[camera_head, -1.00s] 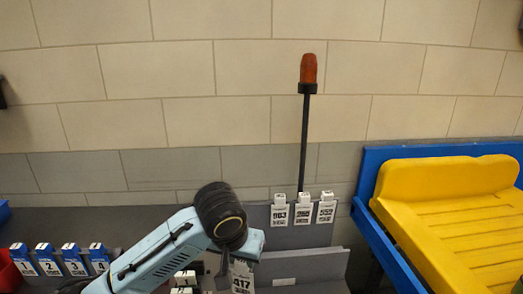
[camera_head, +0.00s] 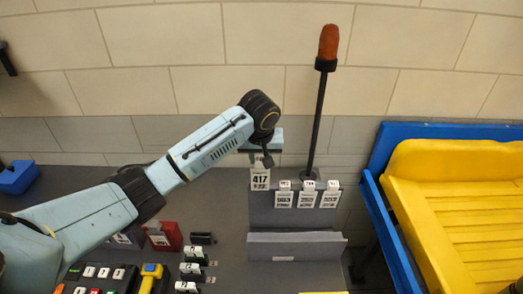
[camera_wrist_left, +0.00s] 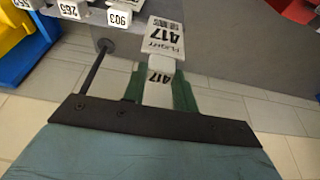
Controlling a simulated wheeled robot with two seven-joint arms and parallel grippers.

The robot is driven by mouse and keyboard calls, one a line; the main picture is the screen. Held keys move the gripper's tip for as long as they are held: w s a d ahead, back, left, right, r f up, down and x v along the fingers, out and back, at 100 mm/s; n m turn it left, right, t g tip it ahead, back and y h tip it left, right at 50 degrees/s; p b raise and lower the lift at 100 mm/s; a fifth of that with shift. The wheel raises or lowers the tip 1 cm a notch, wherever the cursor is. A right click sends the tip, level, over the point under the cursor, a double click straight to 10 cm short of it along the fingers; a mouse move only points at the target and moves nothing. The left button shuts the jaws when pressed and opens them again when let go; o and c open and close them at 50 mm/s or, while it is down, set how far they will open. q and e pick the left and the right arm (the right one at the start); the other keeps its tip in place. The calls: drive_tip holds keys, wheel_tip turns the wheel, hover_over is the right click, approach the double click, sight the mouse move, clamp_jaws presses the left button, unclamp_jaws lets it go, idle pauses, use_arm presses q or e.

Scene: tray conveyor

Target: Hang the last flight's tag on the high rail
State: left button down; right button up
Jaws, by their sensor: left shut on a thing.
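My left gripper (camera_head: 262,158) is shut on the white tag marked 417 (camera_head: 260,180), which hangs upright below it. In the left wrist view the tag's head (camera_wrist_left: 158,92) sits between the green fingers, with its printed plate (camera_wrist_left: 163,42) beyond them. The high rail is the upper edge of the grey panel (camera_head: 290,217); three white tags hang on it, the left one (camera_head: 284,199) nearest mine. The held tag is at the panel's left end, left of these three and slightly higher. I cannot tell whether it touches the rail. My right gripper is out of view.
A black post with an orange lamp (camera_head: 328,44) rises behind the hanging tags. A lower grey ledge (camera_head: 295,245) lies in front. A yellow tray (camera_head: 455,205) on a blue frame (camera_head: 385,215) stands right. Small tag stands, a red bin (camera_head: 164,237) and a button console are nearer.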

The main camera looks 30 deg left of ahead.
sight(260, 177)
use_arm(q)
drive_tip(key=shift+s+f, duration=0.1)
drive_tip(key=shift+f, duration=4.4)
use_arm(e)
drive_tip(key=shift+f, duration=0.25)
use_arm(q)
drive_tip(key=c, duration=1)
unclamp_jaws()
drive_tip(key=b+v, duration=0.1)
drive_tip(key=v, duration=1.2)
drive_tip(key=shift+r, duration=0.2)
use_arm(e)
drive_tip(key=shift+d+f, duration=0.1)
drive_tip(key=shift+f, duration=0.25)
